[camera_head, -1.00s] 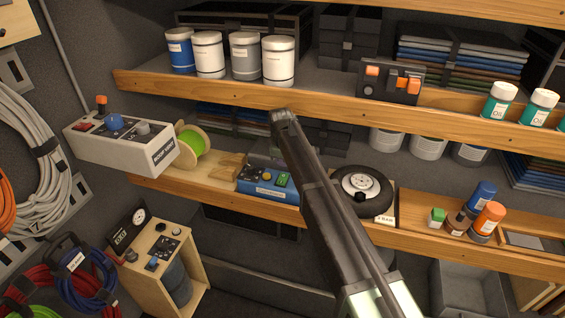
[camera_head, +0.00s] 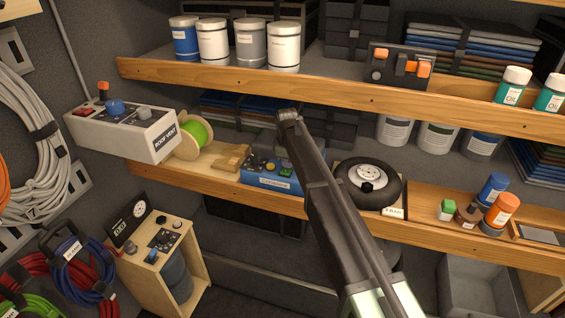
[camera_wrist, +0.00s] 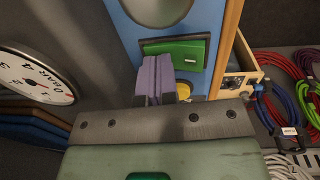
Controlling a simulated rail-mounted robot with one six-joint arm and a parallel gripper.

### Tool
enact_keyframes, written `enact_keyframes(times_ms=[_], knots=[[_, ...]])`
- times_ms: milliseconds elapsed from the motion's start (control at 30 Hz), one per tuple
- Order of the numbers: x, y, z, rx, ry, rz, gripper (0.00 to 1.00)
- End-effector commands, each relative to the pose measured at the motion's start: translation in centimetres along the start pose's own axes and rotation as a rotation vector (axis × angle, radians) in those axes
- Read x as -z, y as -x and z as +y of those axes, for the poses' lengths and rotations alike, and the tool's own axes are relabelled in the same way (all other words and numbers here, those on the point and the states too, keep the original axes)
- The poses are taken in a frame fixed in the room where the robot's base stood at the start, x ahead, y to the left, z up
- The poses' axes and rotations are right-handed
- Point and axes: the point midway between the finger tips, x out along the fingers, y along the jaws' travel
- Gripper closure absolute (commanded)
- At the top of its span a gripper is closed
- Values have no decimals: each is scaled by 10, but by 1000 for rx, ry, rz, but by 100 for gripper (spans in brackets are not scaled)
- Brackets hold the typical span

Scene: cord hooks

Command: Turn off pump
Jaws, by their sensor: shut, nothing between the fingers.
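A blue unit (camera_head: 275,181) with a dark control panel and a green switch (camera_head: 286,170) sits on the lower shelf. I see no readable pump label on it. In the wrist view, the green rocker (camera_wrist: 181,55) is set in a blue panel (camera_wrist: 222,62), with a yellow round part (camera_wrist: 184,88) beside it. My gripper (camera_head: 289,117) is shut and empty. In the head view its tip appears just above and behind the blue unit. In the wrist view my shut fingers (camera_wrist: 154,78) overlap the panel near the green rocker; I cannot tell whether they touch it.
A ROOF VENT box (camera_head: 125,135) and a green spool (camera_head: 195,137) are left. A wooden control cabinet (camera_head: 160,255) stands below. The upper shelf edge (camera_head: 350,93) runs above my gripper.

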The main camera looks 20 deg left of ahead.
Motion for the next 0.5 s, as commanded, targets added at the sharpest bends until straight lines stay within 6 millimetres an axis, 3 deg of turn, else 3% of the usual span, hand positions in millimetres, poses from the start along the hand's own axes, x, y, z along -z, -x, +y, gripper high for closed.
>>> enact_keyframes(times_ms=[500], knots=[[0,7,-14,-1,0,-1,100]])
